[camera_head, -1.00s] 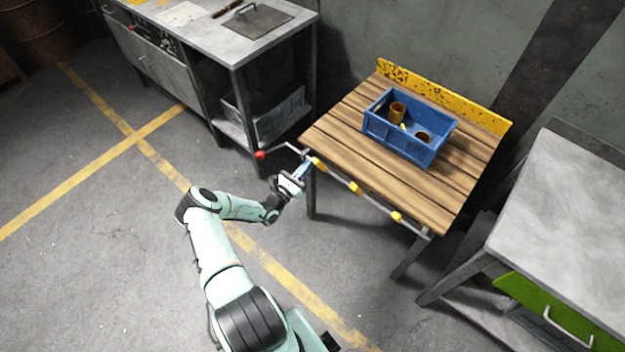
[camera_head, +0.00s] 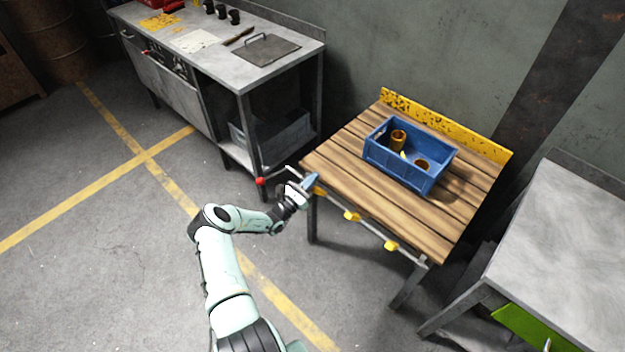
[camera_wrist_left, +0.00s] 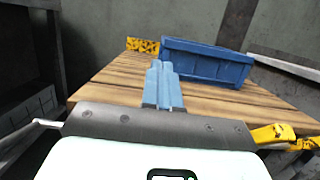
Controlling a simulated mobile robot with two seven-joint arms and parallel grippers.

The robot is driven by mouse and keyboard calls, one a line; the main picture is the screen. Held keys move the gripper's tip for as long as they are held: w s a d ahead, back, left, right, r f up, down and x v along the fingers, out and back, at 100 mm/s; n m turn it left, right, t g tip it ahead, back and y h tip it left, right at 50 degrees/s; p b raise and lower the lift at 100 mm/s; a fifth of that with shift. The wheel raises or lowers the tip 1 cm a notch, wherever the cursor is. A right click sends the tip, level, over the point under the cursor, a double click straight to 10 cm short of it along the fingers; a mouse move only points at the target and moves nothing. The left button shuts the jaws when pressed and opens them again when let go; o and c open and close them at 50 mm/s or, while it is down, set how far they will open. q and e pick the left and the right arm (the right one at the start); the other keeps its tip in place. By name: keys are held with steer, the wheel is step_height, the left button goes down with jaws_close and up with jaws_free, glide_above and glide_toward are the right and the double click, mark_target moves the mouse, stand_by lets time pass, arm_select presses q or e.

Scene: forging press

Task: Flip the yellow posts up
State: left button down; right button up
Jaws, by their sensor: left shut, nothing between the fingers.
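Several yellow posts sit on a rod along the table's front edge: one (camera_head: 352,215) at mid-edge, one (camera_head: 391,245) farther right, and one (camera_head: 319,190) near the left corner. They lie below the tabletop level, not standing up. A crank with a red knob (camera_head: 260,181) is at the rod's left end. My left gripper (camera_head: 311,181) is shut and empty at the table's left front corner, close to the nearest post. In the left wrist view its blue fingers (camera_wrist_left: 163,84) point over the planks, and a yellow post (camera_wrist_left: 272,133) shows at right. My right gripper is out of view.
A blue crate (camera_head: 408,157) with brown cylindrical parts stands on the wooden table (camera_head: 335,160). A grey workbench (camera_head: 215,60) stands at upper left and another grey bench (camera_head: 565,245) at right. The floor left of the table is clear.

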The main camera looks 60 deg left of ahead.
arm_select(q)
steer(key=shift+s, duration=0.1)
stand_by(0.8)
steer(key=b+v, duration=0.1)
steer(key=v, duration=1.2)
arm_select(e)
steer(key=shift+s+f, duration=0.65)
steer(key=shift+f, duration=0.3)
arm_select(q)
steer(key=shift+s, duration=0.1)
